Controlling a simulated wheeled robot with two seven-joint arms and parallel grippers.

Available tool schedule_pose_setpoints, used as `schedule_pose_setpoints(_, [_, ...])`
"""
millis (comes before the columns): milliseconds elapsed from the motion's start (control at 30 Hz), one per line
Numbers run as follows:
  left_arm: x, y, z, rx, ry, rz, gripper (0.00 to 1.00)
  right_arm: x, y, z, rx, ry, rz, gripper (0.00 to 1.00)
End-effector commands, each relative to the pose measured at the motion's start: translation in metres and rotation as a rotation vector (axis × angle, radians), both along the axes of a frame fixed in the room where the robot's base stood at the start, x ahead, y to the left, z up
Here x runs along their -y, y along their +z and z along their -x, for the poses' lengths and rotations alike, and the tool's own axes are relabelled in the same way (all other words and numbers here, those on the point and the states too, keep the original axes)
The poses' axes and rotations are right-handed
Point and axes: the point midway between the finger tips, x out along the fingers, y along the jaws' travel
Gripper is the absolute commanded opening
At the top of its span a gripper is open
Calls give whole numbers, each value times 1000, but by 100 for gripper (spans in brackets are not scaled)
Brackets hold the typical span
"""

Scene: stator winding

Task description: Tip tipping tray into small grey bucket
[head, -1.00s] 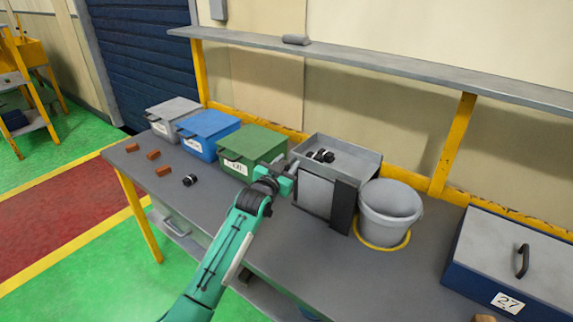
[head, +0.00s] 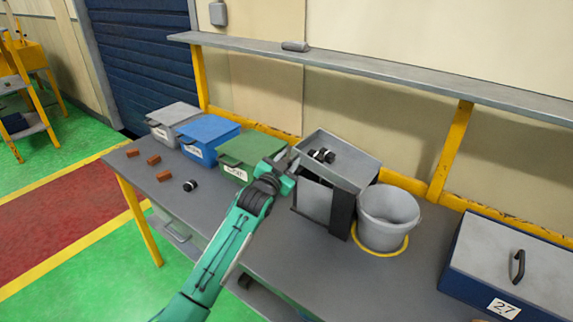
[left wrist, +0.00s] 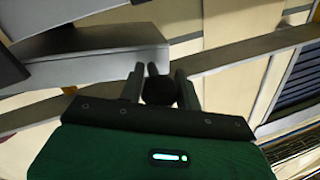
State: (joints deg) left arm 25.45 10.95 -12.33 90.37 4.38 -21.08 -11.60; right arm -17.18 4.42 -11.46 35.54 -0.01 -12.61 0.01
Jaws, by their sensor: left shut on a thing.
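The grey tipping tray (head: 350,172) sits on its stand (head: 316,201) on the bench, tilted with its left side raised and its right side lower, toward the bucket. Dark and silver parts (head: 322,155) lie inside the tray. The small grey bucket (head: 388,220) stands upright on a yellow ring just right of the stand. My left gripper (head: 289,168) is at the tray's left end, shut on what looks like its handle. In the left wrist view the fingers (left wrist: 160,88) close around a dark round piece, with the tray (left wrist: 100,55) beyond. My right gripper is not in view.
Green (head: 250,150), blue (head: 207,138) and grey (head: 173,115) lidded bins stand left of the tray. Several orange blocks (head: 153,159) and a black-silver part (head: 190,185) lie on the bench. A blue box (head: 510,265) with a grey lid stands at the right. A shelf (head: 400,78) runs above.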

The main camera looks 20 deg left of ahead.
Motion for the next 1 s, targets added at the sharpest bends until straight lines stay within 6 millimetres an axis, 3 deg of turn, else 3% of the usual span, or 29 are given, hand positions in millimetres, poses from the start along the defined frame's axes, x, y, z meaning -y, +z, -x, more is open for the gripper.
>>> schedule_pose_setpoints(200, [8,26,3,42,-1,-101,0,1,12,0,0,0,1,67])
schedule_pose_setpoints(1000, [53,92,19,180,-1,-475,0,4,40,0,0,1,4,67])
